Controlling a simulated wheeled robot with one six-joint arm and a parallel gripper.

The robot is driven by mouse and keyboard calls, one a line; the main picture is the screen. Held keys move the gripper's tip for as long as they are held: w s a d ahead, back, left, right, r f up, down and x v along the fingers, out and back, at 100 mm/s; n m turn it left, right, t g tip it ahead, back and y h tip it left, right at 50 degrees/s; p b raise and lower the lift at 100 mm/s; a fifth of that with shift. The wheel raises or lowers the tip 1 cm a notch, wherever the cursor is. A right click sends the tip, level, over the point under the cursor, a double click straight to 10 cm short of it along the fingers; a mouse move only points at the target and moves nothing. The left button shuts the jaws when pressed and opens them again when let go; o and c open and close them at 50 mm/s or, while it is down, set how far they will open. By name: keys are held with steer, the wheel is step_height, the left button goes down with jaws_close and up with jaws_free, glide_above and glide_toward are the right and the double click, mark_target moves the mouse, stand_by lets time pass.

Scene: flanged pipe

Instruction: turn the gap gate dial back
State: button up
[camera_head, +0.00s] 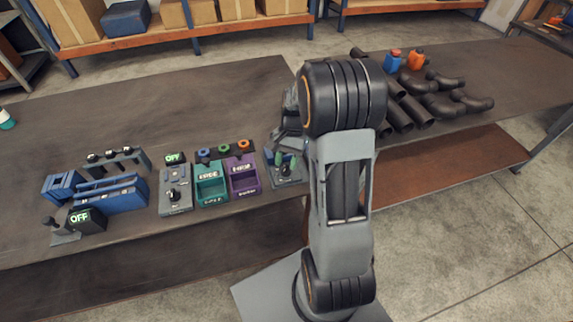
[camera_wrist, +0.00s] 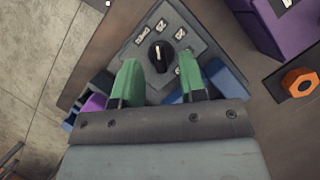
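A black dial (camera_wrist: 158,55) with a pale pointer mark sits on a grey panel (camera_wrist: 172,18) in the wrist view. The pointer mark points roughly up, toward the middle label. My gripper (camera_wrist: 160,80) is open, its two green fingertips apart at either side of the dial's lower part. I see no contact with the dial. In the head view my gripper (camera_head: 286,160) is over the grey and blue unit (camera_head: 288,182) at the right end of the row, partly hidden by my arm.
Left of the unit stand a purple tray (camera_head: 242,176), a teal tray (camera_head: 211,184) and a grey switch panel (camera_head: 175,198) with an OFF display. A blue fixture (camera_head: 122,194) is farther left. Dark pipes (camera_head: 410,110) lie right of my arm.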

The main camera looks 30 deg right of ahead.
steer(key=shift+x, duration=0.95)
steer(key=shift+r, duration=0.1)
steer(key=shift+c, duration=0.2)
jaws_close()
